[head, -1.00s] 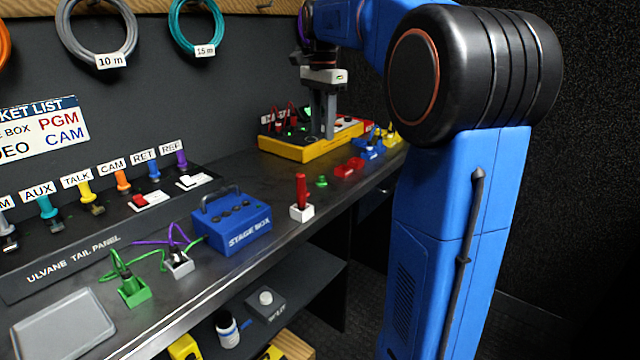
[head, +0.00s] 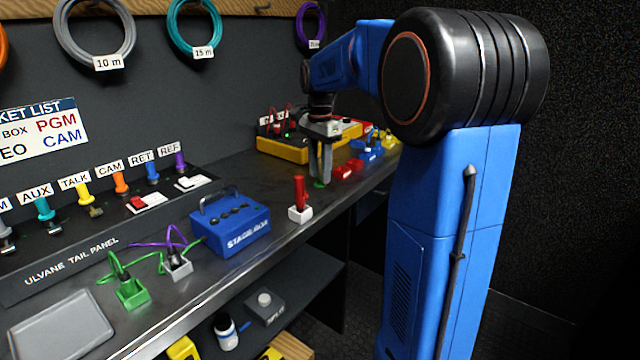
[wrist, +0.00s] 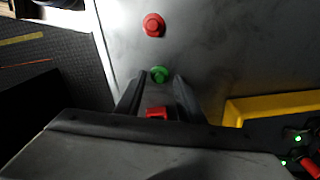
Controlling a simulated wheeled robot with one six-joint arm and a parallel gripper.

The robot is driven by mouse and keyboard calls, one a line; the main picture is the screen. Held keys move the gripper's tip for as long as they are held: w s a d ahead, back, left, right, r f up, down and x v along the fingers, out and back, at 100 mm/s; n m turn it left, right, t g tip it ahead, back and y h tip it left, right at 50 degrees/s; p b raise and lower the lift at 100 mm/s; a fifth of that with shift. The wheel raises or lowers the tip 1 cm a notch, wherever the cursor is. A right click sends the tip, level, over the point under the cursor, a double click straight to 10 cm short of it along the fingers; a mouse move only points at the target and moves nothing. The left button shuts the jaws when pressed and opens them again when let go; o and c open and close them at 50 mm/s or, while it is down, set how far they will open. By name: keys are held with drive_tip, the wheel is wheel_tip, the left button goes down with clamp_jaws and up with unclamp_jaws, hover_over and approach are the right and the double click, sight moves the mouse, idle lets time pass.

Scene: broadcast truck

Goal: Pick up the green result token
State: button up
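The small green result token (head: 319,184) lies on the dark counter near its front edge, partly hidden behind my fingertips in the head view. In the wrist view the token (wrist: 160,74) shows between and just past the tips of my fingers. My gripper (head: 320,177) points down over the token, and it also shows in the wrist view (wrist: 159,80). Its fingers are apart with nothing held. I cannot tell how much height separates the tips from the token.
A red-handled piece on a white base (head: 299,200) stands left of the token. A blue stage box (head: 230,229) is farther left. The counter's front edge is close.

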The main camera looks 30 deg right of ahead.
drive_tip(key=shift+f, duration=0.5)
clamp_jaws()
